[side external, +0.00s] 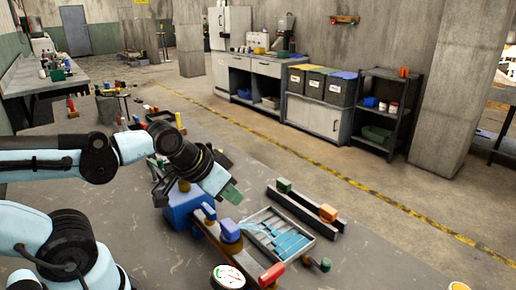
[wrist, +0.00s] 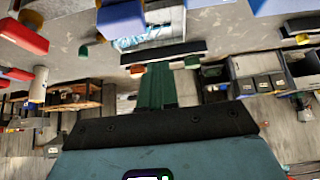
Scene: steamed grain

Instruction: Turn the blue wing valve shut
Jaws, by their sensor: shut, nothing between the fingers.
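A blue winged handle (side external: 230,230), which looks like the wing valve, sits on a brown-and-grey bar on the near bench. Its exact turn angle cannot be told. A blue part at the top of the wrist view (wrist: 120,20) looks like the same handle, cut off by the frame edge. My gripper (side external: 231,193) is above and behind the handle, apart from it. Its green fingers (wrist: 155,85) are together in the wrist view, with nothing held between them.
A red handle (side external: 272,273) is at the bar's near end. A blue box (side external: 183,208) stands behind it. A grey tray (side external: 312,240) of blue-grey strips lies to the right, beside dark rails (side external: 300,207) with green and orange blocks. A round dial (side external: 228,276) is in front.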

